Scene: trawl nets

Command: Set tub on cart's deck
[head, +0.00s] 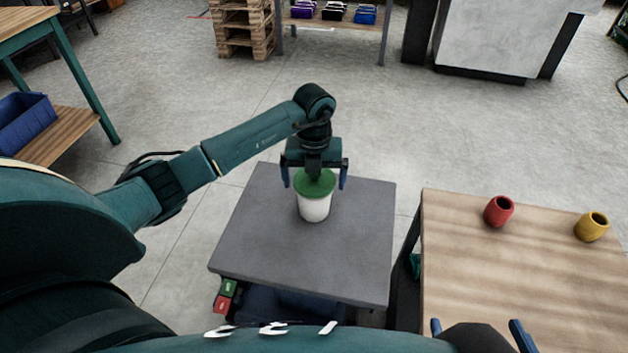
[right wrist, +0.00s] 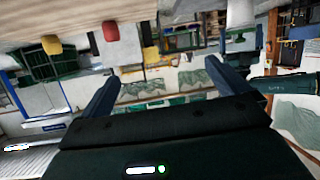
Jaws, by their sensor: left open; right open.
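A white tub with a green lid (head: 314,208) stands upright on the grey deck of the cart (head: 350,262), near its middle. My left gripper (head: 314,180) is directly above the tub, pointing down. Its blue fingers are apart, one on either side of the lid, and a gap shows between each finger and the lid. My right gripper (head: 479,328) is at the bottom of the head view by the wooden table. It is open and empty, and its spread fingers also show in the right wrist view (right wrist: 170,85).
The wooden table (head: 540,270) right of the cart carries a red cup (head: 498,211) and a yellow cup (head: 592,227). Pallets (head: 245,28) and a shelf with small bins stand at the back. A blue crate (head: 25,122) is at left. The deck around the tub is clear.

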